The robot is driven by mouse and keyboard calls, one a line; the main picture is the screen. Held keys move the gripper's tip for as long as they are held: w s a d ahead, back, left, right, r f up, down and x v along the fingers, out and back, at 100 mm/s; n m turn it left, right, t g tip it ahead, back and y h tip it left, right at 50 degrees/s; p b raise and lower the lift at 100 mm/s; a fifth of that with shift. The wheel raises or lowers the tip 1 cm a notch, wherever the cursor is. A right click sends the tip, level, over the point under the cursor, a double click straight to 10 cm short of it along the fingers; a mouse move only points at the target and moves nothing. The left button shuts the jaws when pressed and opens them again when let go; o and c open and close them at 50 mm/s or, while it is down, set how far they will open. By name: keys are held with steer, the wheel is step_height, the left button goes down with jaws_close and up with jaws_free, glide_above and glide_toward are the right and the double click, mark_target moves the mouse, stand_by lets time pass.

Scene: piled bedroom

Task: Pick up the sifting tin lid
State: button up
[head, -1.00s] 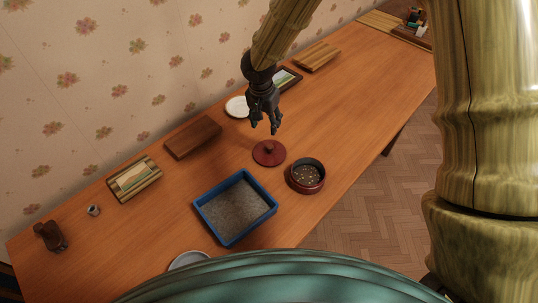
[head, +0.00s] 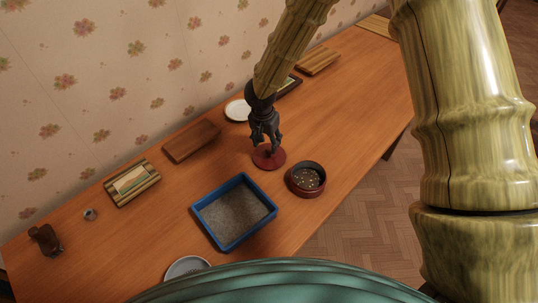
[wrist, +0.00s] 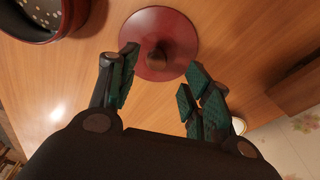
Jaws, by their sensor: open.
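The sifting tin lid is a dark red disc (head: 268,160) with a small round knob, lying flat on the wooden table. It also shows in the wrist view (wrist: 158,28), with its brown knob just beyond my fingertips. My gripper (head: 267,143) is open and empty, above the lid and partly covering it in the head view. In the wrist view my gripper's fingers (wrist: 160,72) are spread on either side below the knob, not closed on it. The round red tin (head: 307,180) stands open to the right of the lid, with small pale specks inside.
A blue tray (head: 235,212) with grey grainy contents lies in front of the lid. A brown wooden block (head: 191,141), a white plate (head: 237,110) and a striped frame (head: 132,183) lie along the wall side.

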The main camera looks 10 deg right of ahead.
mark_target(269, 149)
steer(key=shift+d+f+p, duration=0.15)
steer(key=shift+f+p, duration=0.35)
steer(key=shift+f, duration=0.15)
steer(key=shift+d+f+p, duration=0.15)
steer(key=shift+f+p, duration=0.3)
steer(key=shift+f, duration=0.15)
steer(key=shift+w+d+f+p, duration=0.15)
steer(key=shift+f+p, duration=0.25)
steer(key=shift+f, duration=0.9)
jaws_close()
